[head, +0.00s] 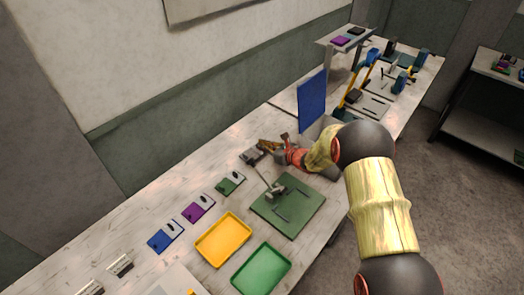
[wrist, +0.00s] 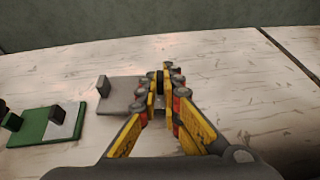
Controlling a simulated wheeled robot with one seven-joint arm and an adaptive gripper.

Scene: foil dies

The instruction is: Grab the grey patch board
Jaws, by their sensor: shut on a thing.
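The grey patch board (head: 250,157) lies at the back of the table, at the end of a row of coloured boards. In the wrist view the grey patch board (wrist: 122,93) is a flat grey plate with a dark upright block on its left part. My gripper (head: 264,148) reaches it from the right. In the wrist view my gripper (wrist: 165,82) has its yellow fingers closed on the board's right part, around a dark piece there. The fingers hide that end. The board looks flat on or very near the table; I cannot tell which.
Green (head: 230,184), purple (head: 198,208) and blue (head: 165,238) boards run along the table to the front left. A green mat (head: 305,212) with a small fixture, a yellow tray (head: 223,262) and a green tray (head: 262,291) are nearby. A blue panel (head: 312,100) stands behind.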

